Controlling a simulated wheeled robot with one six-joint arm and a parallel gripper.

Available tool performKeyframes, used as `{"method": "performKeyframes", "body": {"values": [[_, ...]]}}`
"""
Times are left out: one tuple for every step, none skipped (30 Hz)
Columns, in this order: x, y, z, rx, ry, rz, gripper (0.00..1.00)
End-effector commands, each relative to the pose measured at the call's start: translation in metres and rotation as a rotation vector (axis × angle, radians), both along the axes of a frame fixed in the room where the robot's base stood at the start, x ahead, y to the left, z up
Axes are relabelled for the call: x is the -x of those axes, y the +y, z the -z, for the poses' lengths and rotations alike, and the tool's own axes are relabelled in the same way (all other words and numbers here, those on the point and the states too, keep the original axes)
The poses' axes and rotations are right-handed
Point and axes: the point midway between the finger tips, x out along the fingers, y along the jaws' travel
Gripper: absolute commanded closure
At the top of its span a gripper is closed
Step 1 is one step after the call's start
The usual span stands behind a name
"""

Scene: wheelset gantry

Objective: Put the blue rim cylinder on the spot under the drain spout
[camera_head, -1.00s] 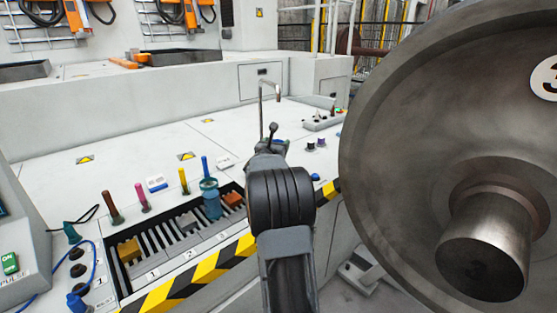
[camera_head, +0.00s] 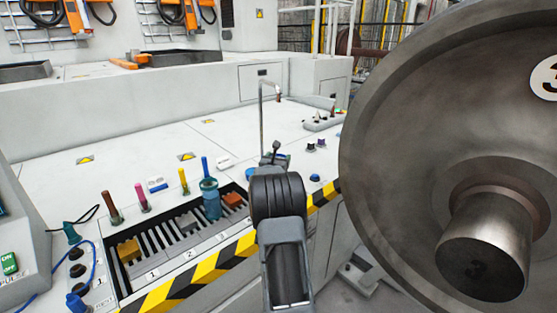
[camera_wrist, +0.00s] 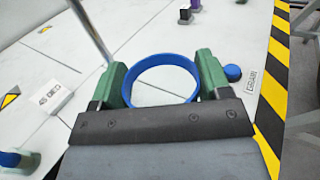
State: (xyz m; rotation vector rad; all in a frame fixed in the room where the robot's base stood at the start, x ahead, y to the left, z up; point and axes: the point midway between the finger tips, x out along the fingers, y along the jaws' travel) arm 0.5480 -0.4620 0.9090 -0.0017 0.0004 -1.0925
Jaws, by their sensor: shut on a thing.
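The blue rim cylinder (camera_wrist: 165,63) sits between the two green fingers of my gripper (camera_wrist: 160,75) in the wrist view. Its round blue rim is seen from above, and pale grey shows inside it. My fingers are shut on it, one at each side. In the head view my gripper (camera_head: 275,165) is over the white bench, and my wrist hides most of the cylinder. The drain spout (camera_head: 262,118) is a thin bent pipe behind my gripper; its post (camera_wrist: 92,35) also shows at the upper left of the wrist view. The spot below it is not clearly visible.
A slotted tray (camera_head: 160,247) with a teal bottle (camera_head: 210,198) lies left of my arm. Coloured handles stand behind it. A large steel wheel (camera_head: 400,130) fills the right. A blue knob (camera_wrist: 232,73) is close to my right finger.

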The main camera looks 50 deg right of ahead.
Motion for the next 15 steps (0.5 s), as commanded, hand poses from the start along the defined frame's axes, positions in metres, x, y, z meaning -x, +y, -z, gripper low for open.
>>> {"method": "performKeyframes", "body": {"values": [[0.0,0.0,-0.0005,0.0,0.0,0.0,0.65],[0.0,0.0,-0.0004,0.0,0.0,0.0,0.65],[0.0,0.0,0.0001,0.0,0.0,0.0,0.65],[0.0,0.0,0.0006,0.0,0.0,0.0,0.65],[0.0,0.0,0.0012,0.0,0.0,0.0,0.65],[-0.0001,0.0,0.0022,0.0,-0.001,0.0,0.65],[0.0,0.0,0.0028,0.0,-0.001,0.0,0.65],[0.0,0.0,0.0033,0.0,-0.001,0.0,0.65],[0.0,0.0,0.0031,0.0,-0.001,0.0,0.29],[0.0,0.0,0.0022,-0.001,0.0,0.0,0.26],[0.0,0.0,0.002,-0.001,0.0,0.0,0.23],[0.0,0.0,0.002,-0.001,0.0,0.0,0.19],[0.0,0.0,0.0021,-0.001,0.0,0.0,0.16],[0.0,0.0,0.0021,-0.001,0.0,0.0,0.13],[0.0,0.0,0.002,-0.001,0.0,0.0,0.09]]}}
